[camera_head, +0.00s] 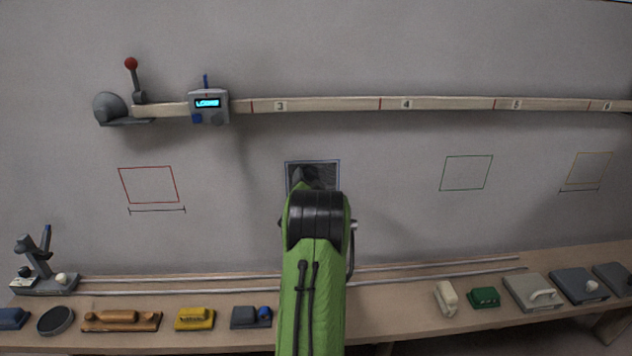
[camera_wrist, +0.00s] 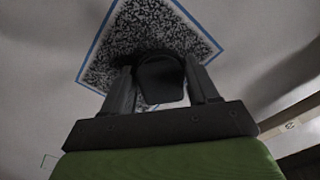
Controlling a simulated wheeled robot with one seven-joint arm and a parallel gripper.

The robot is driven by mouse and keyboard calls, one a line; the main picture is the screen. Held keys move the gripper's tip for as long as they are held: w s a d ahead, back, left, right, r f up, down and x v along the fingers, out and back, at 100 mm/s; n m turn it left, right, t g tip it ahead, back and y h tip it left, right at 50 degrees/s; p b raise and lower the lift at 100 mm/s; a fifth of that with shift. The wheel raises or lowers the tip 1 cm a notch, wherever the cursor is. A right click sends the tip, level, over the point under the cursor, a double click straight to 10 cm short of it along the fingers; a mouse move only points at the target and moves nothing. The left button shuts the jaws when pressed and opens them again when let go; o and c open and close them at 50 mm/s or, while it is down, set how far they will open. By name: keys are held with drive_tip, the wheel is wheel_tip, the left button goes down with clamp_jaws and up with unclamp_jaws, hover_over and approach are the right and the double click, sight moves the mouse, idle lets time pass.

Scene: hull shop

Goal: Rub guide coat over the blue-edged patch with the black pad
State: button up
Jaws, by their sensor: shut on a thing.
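The blue-edged patch (camera_head: 330,168) is on the grey wall, behind my arm in the head view. In the wrist view the patch (camera_wrist: 133,42) is covered with dense black speckle over white, with a small paler spot near its lower edge. My gripper (camera_wrist: 160,80) is shut on the black pad (camera_wrist: 161,82), its two fingers on either side of it. The pad is at the lower part of the patch; I cannot tell for sure whether it touches the wall.
Red (camera_head: 150,185), green (camera_head: 466,172) and yellow (camera_head: 590,168) outlined squares are also on the wall. A numbered rail (camera_head: 330,104) with a small display box (camera_head: 208,106) runs above. A bench (camera_head: 400,305) below holds several blocks and tools, including a yellow block (camera_head: 195,318).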

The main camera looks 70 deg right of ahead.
sight(335, 185)
drive_tip(key=shift+w+a, duration=0.45)
drive_tip(key=shift+w, duration=0.45)
drive_tip(key=shift+w+a, duration=0.5)
drive_tip(key=shift+w, duration=0.45)
drive_tip(key=shift+w+a, duration=0.45)
drive_tip(key=shift+w, duration=0.45)
drive_tip(key=shift+s+f, duration=0.1)
drive_tip(key=shift+f, duration=0.95)
drive_tip(key=shift+s+d, duration=1.1)
drive_tip(key=shift+s, duration=1.05)
drive_tip(key=shift+s+d, duration=1.1)
drive_tip(key=shift+s, duration=1.05)
drive_tip(key=shift+s+d, duration=1.1)
drive_tip(key=shift+s, duration=1.05)
drive_tip(key=shift+f, duration=0.95)
drive_tip(key=w+a, duration=0.6)
drive_tip(key=w, duration=0.7)
drive_tip(key=shift+a, duration=0.35)
drive_tip(key=o, duration=0.5)
drive_tip(key=shift+c, duration=0.2)
drive_tip(key=c, duration=0.5)
